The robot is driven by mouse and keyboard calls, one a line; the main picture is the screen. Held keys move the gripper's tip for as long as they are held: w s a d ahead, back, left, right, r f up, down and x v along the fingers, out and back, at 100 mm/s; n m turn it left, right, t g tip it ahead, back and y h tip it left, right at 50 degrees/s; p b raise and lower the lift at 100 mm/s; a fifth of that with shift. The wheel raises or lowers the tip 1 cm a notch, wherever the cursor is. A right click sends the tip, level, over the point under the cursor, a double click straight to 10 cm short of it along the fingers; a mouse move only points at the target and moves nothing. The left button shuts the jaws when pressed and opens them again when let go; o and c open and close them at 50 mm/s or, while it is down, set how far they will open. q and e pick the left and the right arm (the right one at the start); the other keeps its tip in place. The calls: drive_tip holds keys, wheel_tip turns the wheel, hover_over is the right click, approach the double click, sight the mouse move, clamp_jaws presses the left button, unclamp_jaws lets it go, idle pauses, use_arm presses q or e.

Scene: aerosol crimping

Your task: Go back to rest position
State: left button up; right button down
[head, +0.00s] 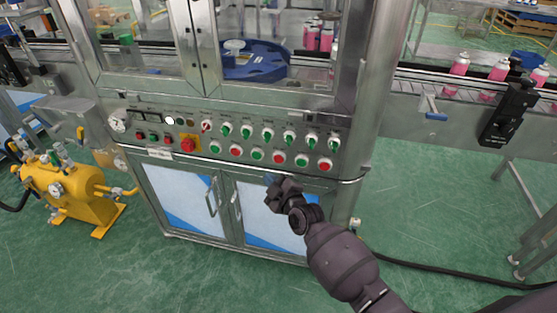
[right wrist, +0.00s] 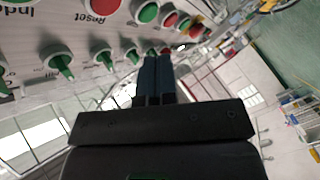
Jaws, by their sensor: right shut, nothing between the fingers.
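My right gripper (head: 272,182) is in front of the crimping machine, just below its control panel (head: 250,139), over the cabinet doors. In the right wrist view its two dark fingers (right wrist: 156,62) are together with nothing between them. The panel's green selector knobs (right wrist: 58,65) and round buttons (right wrist: 147,12) show close beyond the fingers in that view. I cannot tell from these frames whether the fingers touch the panel. My left gripper is not in view.
A yellow tank (head: 70,192) stands on the green floor at the left. A conveyor (head: 455,90) with pink cans (head: 459,66) runs at the right. A black cable (head: 450,271) lies on the floor at lower right. The floor before the cabinet is clear.

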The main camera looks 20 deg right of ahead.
use_arm(q)
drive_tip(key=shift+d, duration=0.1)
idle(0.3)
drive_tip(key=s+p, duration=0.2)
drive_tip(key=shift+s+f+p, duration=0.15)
drive_tip(key=shift+p, duration=0.15)
use_arm(e)
drive_tip(key=s+d+f+m+g+h, duration=0.1)
drive_tip(key=s+d+f+m+g, duration=0.1)
drive_tip(key=s, duration=1)
drive_tip(key=s+d+f+m+g+h, duration=0.1)
drive_tip(key=s+m, duration=0.4)
drive_tip(key=s, duration=0.7)
drive_tip(key=s+d+f+m+g+h, duration=0.1)
drive_tip(key=s+d+f+m+g, duration=0.1)
drive_tip(key=s, duration=1)
drive_tip(key=d+f+m, duration=0.1)
drive_tip(key=d+m, duration=0.1)
drive_tip(key=d, duration=0.1)
drive_tip(key=shift+d+g+h, duration=0.15)
drive_tip(key=shift+g+h, duration=0.15)
drive_tip(key=shift+g, duration=0.1)
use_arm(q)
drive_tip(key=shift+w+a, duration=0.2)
use_arm(e)
drive_tip(key=shift+f, duration=0.15)
